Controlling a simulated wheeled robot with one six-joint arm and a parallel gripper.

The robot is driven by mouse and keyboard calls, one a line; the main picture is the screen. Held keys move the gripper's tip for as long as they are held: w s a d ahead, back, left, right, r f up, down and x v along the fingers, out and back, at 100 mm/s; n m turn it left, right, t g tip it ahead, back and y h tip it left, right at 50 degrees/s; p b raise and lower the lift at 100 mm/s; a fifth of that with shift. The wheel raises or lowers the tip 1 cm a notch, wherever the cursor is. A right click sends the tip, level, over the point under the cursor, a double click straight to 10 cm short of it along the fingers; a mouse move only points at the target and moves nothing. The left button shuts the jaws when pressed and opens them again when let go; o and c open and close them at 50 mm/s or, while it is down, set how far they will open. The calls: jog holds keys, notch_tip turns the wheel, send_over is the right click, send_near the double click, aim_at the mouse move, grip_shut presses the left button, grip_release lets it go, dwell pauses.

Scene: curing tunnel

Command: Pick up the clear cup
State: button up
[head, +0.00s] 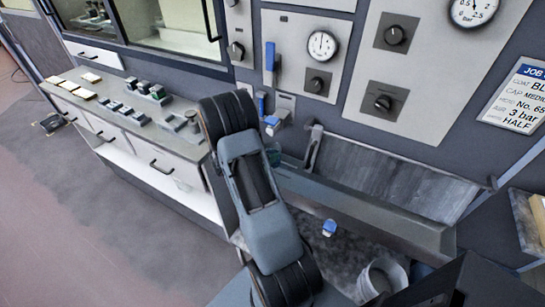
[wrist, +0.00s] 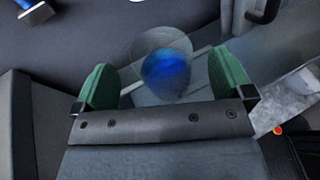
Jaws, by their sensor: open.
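The clear cup (wrist: 163,42) shows in the wrist view as a see-through round shape with a blue patch (wrist: 167,74) in it. My gripper (wrist: 165,80) is open, with one green finger pad on each side of the cup in the picture. I see gaps between the pads and the cup, and I cannot tell how far the cup lies beyond the fingertips. In the head view my arm covers most of this area, and I cannot make out the cup there.
A grey panel with gauges and knobs (head: 320,46) stands behind my arm. A blue-handled valve (head: 270,57) and a grey trough (head: 365,205) are close by. A bucket (head: 383,278) stands at the lower right. A counter (head: 125,120) with small blocks runs along the left.

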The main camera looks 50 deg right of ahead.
aim_at(278, 146)
jog(key=shift+p+x, duration=0.4)
jog(key=shift+x, duration=1.7)
jog(key=shift+f, duration=0.15)
jog(key=shift+c, duration=0.4)
jog(key=c, duration=1.1)
